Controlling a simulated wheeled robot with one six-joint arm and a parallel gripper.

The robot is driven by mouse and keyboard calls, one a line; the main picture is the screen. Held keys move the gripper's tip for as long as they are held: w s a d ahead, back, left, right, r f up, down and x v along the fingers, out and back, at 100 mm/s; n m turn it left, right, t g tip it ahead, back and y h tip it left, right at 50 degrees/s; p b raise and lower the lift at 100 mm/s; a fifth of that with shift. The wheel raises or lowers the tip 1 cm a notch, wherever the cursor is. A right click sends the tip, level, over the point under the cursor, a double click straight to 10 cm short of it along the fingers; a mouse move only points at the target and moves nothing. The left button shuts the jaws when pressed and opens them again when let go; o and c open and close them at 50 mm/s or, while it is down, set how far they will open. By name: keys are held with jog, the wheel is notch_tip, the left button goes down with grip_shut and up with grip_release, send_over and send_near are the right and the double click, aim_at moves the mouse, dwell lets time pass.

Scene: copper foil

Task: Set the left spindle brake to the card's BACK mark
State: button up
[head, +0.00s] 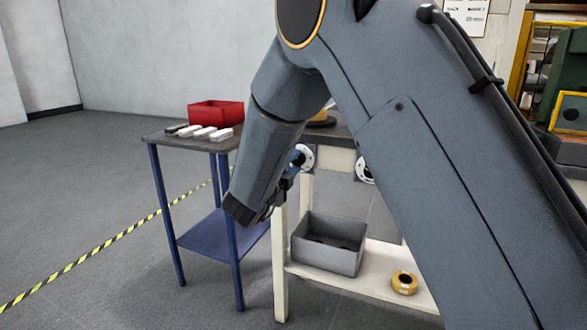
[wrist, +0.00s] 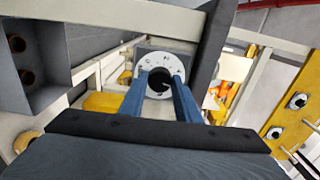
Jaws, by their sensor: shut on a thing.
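The left spindle brake (head: 306,151) is a white round dial on the front of the bench. In the wrist view its white dial plate (wrist: 172,62) has small dark marks around a black knob (wrist: 158,83). My gripper (wrist: 159,86) has its two blue fingers on either side of that knob and is shut on it. In the head view my gripper (head: 297,163) reaches the left dial from the left, partly hidden behind my arm. A second white dial (head: 363,170) is to the right, partly covered by my arm. I cannot read the dial's marks or make out the card.
A grey bin (head: 325,262) and a copper-coloured roll (head: 404,283) sit on the bench's lower shelf (head: 370,281). Open floor lies farther left.

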jog(key=m+b, duration=0.4)
jog(key=m, duration=0.1)
jog(key=shift+f+m, duration=0.1)
jog(key=shift+m, duration=0.2)
jog(key=shift+m+b, duration=1.3)
jog(key=shift+m, duration=0.3)
jog(key=o, duration=1.1)
jog(key=p+v, duration=0.1)
jog(key=v, duration=0.6)
jog(key=shift+s+a, duration=0.1)
jog(key=shift+s, duration=0.25)
